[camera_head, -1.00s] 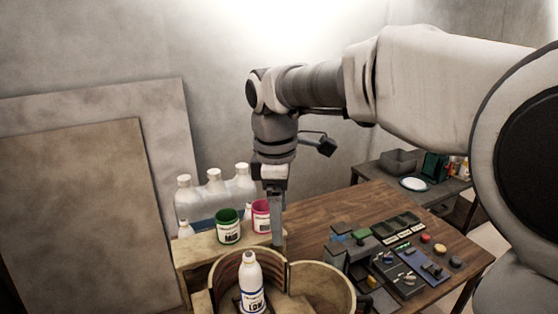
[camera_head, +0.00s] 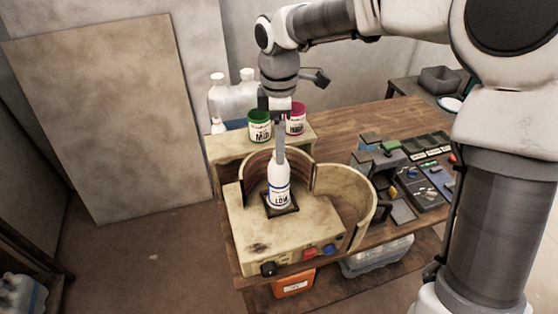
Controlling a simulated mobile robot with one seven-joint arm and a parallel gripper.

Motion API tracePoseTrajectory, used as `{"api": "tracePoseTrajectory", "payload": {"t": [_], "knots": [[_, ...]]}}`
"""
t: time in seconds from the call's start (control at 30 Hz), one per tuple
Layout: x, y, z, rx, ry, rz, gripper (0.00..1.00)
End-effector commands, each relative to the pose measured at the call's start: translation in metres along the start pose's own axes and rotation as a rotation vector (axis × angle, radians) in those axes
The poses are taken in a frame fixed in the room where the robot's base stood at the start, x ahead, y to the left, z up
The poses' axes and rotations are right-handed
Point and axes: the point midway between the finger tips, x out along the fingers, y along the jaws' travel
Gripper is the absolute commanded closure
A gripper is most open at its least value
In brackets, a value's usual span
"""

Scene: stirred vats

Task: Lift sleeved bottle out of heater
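A white bottle (camera_head: 279,190) with a label reading "LOW" stands upright on a dark square plate (camera_head: 290,207) on the cream heater (camera_head: 285,238). The heater's curved shell stands open, one half (camera_head: 335,187) to the right and another behind the bottle. My gripper (camera_head: 280,158) points straight down at the bottle's top. Its grey finger overlaps the cap and hides it. I see the fingers edge-on as one bar, so I cannot tell their gap or whether they touch the bottle.
A green cup (camera_head: 260,126) and a pink cup (camera_head: 296,119) stand on a ledge behind the heater. Large white jugs (camera_head: 232,97) are behind them. A control panel (camera_head: 415,180) lies on the wooden table to the right. An orange container (camera_head: 294,283) sits below.

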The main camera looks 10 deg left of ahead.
Motion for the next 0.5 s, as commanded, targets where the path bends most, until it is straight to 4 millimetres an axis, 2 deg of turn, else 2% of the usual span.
{"api": "tracePoseTrajectory", "payload": {"t": [0.03, 0.2, 0.33, 0.5], "knots": [[0.011, -0.001, 0.000, -0.001, 0.000, -0.005, 0.00], [0.043, -0.001, 0.000, -0.001, 0.000, -0.004, 0.00], [0.060, -0.001, 0.000, 0.001, 0.000, -0.002, 0.00], [0.073, 0.000, 0.000, 0.000, 0.000, 0.000, 0.00]]}}
